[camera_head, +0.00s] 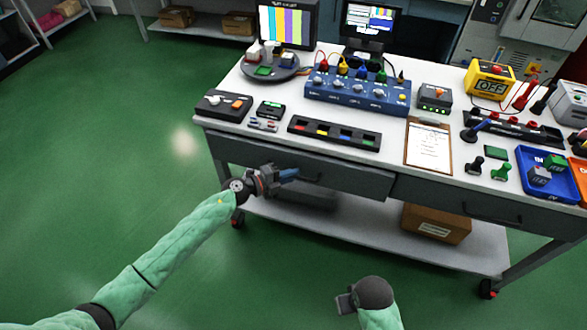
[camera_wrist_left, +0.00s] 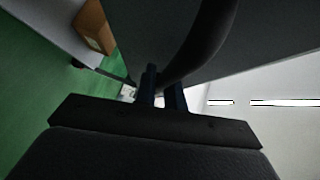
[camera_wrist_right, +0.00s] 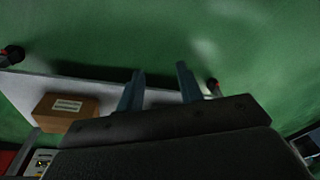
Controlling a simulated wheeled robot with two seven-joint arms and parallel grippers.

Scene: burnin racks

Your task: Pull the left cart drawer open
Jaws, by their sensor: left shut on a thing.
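The left cart drawer (camera_head: 345,180) is a dark grey front under the white cart top, and it looks closed or nearly so. Its dark curved handle (camera_head: 312,181) is partly hidden by my left gripper (camera_head: 290,174). In the left wrist view the handle (camera_wrist_left: 205,40) passes large and close at the fingers (camera_wrist_left: 163,90), which are shut on it. My right gripper (camera_head: 345,302) is low in front of the cart, over the floor. In the right wrist view its two fingers (camera_wrist_right: 160,88) are apart with nothing between them.
The right cart drawer (camera_head: 470,205) is beside the left one. A cardboard box (camera_head: 436,222) sits on the lower shelf (camera_head: 360,232). The cart top holds a blue instrument box (camera_head: 357,92), a clipboard (camera_head: 428,146) and a blue tray (camera_head: 536,172). The green floor in front is clear.

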